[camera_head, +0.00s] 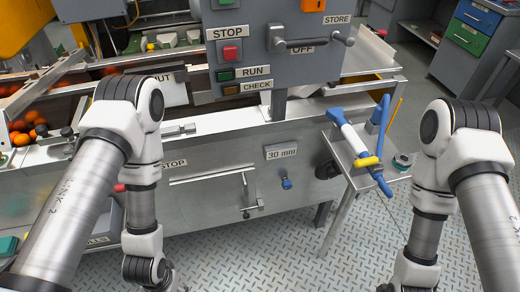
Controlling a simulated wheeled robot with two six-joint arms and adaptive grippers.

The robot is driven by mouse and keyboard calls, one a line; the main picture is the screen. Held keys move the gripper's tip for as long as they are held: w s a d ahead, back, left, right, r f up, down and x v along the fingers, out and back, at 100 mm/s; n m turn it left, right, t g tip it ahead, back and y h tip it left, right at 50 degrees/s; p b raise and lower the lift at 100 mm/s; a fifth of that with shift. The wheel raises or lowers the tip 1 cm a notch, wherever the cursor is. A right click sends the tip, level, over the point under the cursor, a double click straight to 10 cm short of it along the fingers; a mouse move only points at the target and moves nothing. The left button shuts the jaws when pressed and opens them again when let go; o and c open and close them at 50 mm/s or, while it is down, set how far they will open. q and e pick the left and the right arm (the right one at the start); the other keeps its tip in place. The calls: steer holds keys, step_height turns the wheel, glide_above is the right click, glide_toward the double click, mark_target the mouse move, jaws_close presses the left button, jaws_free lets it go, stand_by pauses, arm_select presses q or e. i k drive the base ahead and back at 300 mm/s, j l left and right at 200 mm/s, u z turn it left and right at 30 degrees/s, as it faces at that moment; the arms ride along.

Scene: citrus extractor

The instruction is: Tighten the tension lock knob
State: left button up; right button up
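A small blue knob (287,184) sits on the machine's front panel (220,195), below a "30 mm" label (281,152). A round dark knob or wheel (327,170) is at the panel's right end. No label tells which one is the tension lock knob, and I cannot see how tight either is.
A control box (270,50) with STOP, RUN and CHECK buttons and a lever stands above. A bent handle (246,195) sticks out left of the blue knob. A small stand (345,150) with blue and yellow tools is at right. Oranges (20,138) lie at far left. Patterned floor (270,255) is clear in front.

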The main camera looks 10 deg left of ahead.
mark_target(287, 184)
steer(key=u, duration=3.4)
steer(key=z, duration=3.5)
steer(key=k+l, duration=0.1)
steer(key=l, duration=0.3)
steer(key=l+u, duration=0.15)
steer(key=l, duration=0.3)
steer(key=k+l, duration=0.15)
steer(key=l, duration=0.25)
steer(key=k+l+u, duration=0.1)
steer(key=l, duration=0.3)
